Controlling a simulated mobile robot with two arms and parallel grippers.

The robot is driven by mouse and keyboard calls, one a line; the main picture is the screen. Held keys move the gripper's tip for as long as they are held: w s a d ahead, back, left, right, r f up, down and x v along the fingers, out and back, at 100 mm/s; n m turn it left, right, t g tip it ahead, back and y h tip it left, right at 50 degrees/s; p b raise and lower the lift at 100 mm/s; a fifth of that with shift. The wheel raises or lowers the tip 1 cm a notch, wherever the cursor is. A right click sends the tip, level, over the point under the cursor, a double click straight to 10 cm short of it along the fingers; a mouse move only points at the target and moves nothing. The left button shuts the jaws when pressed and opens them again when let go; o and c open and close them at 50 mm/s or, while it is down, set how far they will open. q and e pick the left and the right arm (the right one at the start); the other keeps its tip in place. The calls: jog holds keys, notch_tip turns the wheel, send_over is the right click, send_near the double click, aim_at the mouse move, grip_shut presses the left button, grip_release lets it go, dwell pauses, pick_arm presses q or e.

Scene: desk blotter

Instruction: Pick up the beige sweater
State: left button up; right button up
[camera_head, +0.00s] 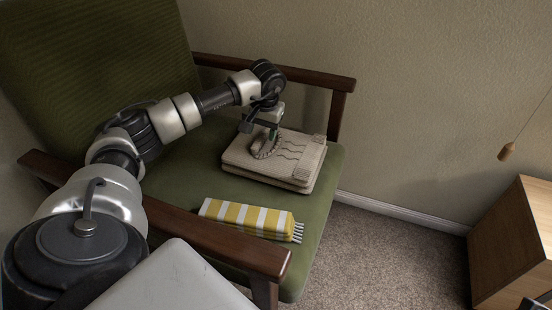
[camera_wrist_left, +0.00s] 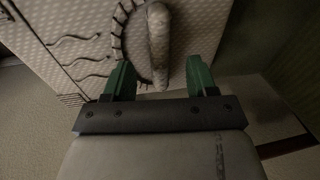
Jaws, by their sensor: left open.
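The beige sweater (camera_head: 300,158) lies folded flat on the green chair seat, with wavy dark lines and a round braided collar on top. It also shows in the left wrist view (camera_wrist_left: 80,22), where the collar forms a raised loop. My left gripper (camera_head: 268,133) is over the collar part of the sweater. In the left wrist view, the two green fingers of my left gripper (camera_wrist_left: 160,80) are apart, with part of the collar loop between or just beyond them. I cannot tell whether the fingers touch the sweater.
A yellow and white striped cloth (camera_head: 248,217) with fringe lies on the seat in front of the sweater. The green armchair (camera_head: 190,170) has wooden armrests (camera_head: 225,238) on both sides. A wooden cabinet (camera_head: 515,240) stands at the right. Carpet (camera_head: 385,260) between is clear.

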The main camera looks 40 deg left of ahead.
pick_arm(q)
jog(key=shift+a+f+b, duration=0.25)
jog(key=shift+f+b, duration=0.05)
jog(key=shift+f, duration=0.8)
grip_shut()
jog(key=shift+r, duration=0.1)
